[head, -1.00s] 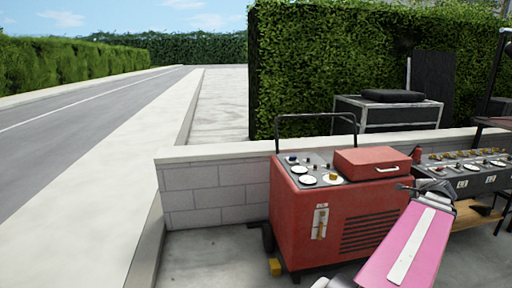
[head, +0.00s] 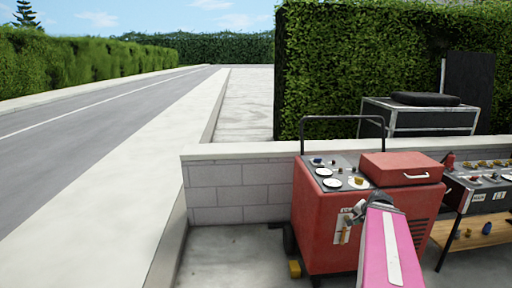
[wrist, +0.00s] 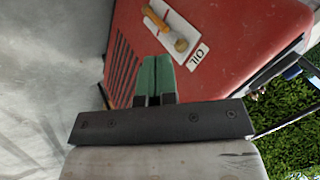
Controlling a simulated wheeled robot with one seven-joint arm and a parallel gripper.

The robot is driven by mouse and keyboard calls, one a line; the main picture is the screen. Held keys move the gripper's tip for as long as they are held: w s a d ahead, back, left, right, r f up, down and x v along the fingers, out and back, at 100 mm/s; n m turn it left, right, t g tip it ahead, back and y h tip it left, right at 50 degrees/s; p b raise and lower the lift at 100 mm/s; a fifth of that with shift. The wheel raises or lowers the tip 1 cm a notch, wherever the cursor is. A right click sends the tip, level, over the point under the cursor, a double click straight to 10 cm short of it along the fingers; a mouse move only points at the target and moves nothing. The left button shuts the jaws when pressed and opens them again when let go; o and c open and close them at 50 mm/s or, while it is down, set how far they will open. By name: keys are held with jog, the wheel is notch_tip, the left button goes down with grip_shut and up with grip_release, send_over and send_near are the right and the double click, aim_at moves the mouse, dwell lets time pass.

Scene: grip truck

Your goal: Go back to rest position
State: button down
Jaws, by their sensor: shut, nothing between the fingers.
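My pink and white arm reaches up from the bottom of the head view, and my gripper (head: 358,211) is at its far end, in front of the red cart (head: 318,230). In the wrist view my gripper (wrist: 155,72) shows two green fingers pressed together with nothing between them. I cannot tell how close the fingertips are to the cart.
A low block wall (head: 230,190) runs behind the cart. A bench with controls and a wooden shelf (head: 480,232) stands at the right. A yellow block (head: 295,268) lies by the cart's wheel. The pavement and road (head: 90,150) at the left are clear.

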jog(key=s+a+f+n+g, duration=0.2)
jog(key=a+f+n, duration=0.1)
jog(key=a, duration=0.5)
jog(key=s+a+f+n+g+h, duration=0.1)
jog(key=s+a+f+n+g, duration=0.1)
jog(key=a, duration=0.5)
jog(key=s+a+f+n+g, duration=0.2)
jog(key=s+a+f+n, duration=0.1)
jog(key=a, duration=0.5)
jog(key=shift+a+f+n+h, duration=0.35)
jog(key=shift+f+n+h, duration=0.05)
jog(key=shift+f+n, duration=0.45)
